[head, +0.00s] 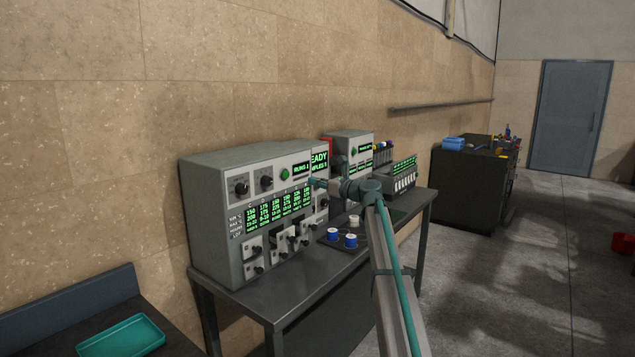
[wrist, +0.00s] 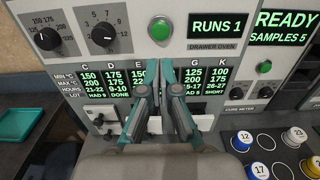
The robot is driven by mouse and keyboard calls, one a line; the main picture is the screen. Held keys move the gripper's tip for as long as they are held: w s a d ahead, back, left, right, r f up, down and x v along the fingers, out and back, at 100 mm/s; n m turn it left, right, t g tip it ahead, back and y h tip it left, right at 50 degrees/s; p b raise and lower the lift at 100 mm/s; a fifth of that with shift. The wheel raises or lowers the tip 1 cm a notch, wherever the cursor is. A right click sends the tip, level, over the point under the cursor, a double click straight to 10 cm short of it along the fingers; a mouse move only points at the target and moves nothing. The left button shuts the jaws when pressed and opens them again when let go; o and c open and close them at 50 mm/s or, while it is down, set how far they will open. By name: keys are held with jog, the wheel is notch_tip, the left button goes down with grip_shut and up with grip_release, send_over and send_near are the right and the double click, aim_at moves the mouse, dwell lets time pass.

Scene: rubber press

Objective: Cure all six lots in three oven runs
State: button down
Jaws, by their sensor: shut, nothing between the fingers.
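The drawer oven (head: 215,215) is a grey cabinet on a metal bench. In the wrist view its display (wrist: 217,25) reads RUNS 1, left of it is a green button (wrist: 160,30), and two black dials (wrist: 104,34) are at upper left. The lot chart (wrist: 95,83) shows C as HAD 9, D as DONE and K as SHORT; my fingers hide part of the middle columns. Small drawers with black knobs (head: 258,269) line the front below. My gripper (wrist: 161,92) is shut and empty, pointing at the panel below the green button. Whether it touches is unclear.
At right, the cure meter's display (wrist: 286,26) reads READY, SAMPLES 5. Blue and white numbered pots (head: 350,241) stand on a dark mat beside the oven. A teal tray (head: 122,336) lies on the left bench. A second grey unit (head: 348,146) stands farther along the bench.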

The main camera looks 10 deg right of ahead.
aim_at(287, 175)
jog(key=p+x, duration=0.2)
jog(key=x, duration=0.8)
jog(key=shift+w+a, duration=0.2)
jog(key=shift+p+x, duration=0.4)
jog(key=shift+x, duration=0.45)
jog(key=shift+s, duration=0.1)
jog(key=b+v, duration=0.1)
jog(key=v, duration=1.3)
jog(key=shift+b, duration=0.4)
